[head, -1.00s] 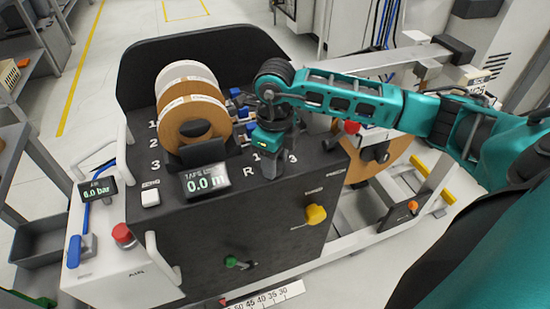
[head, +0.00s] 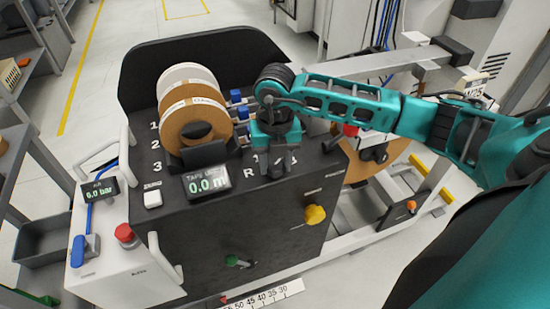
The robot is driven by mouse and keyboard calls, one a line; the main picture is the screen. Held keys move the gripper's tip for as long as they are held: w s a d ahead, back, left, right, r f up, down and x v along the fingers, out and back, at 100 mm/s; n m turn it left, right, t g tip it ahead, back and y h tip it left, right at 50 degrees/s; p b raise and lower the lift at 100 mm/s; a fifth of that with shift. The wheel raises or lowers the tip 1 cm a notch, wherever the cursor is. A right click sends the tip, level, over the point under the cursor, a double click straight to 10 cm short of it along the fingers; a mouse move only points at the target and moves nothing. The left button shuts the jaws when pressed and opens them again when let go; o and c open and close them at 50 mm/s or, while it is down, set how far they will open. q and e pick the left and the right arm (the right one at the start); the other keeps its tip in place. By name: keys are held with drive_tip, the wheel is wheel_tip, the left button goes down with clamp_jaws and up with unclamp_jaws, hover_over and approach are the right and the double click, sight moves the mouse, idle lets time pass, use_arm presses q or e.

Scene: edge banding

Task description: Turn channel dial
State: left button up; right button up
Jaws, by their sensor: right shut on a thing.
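My right gripper (head: 275,168) points down at the black top panel of the machine (head: 310,165). It is shut on the channel dial, which the fingers and wrist hide almost fully. The dial's printed marks show beside the fingers, with the letter R (head: 248,173) to the left. The dial's pointer direction cannot be seen. My left gripper is not in view.
Tape rolls (head: 200,125) stand upright left of the gripper, close to it. A display reading 0.0 m (head: 207,181) sits in front of them. A red button (head: 124,233) is at left.

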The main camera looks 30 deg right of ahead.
sight(275, 165)
drive_tip(key=shift+m, duration=1.2)
drive_tip(key=o, duration=1.1)
drive_tip(key=shift+c, duration=0.2)
drive_tip(key=shift+r, duration=0.1)
wheel_tip(275, 165, up, 13)
drive_tip(key=p, duration=0.1)
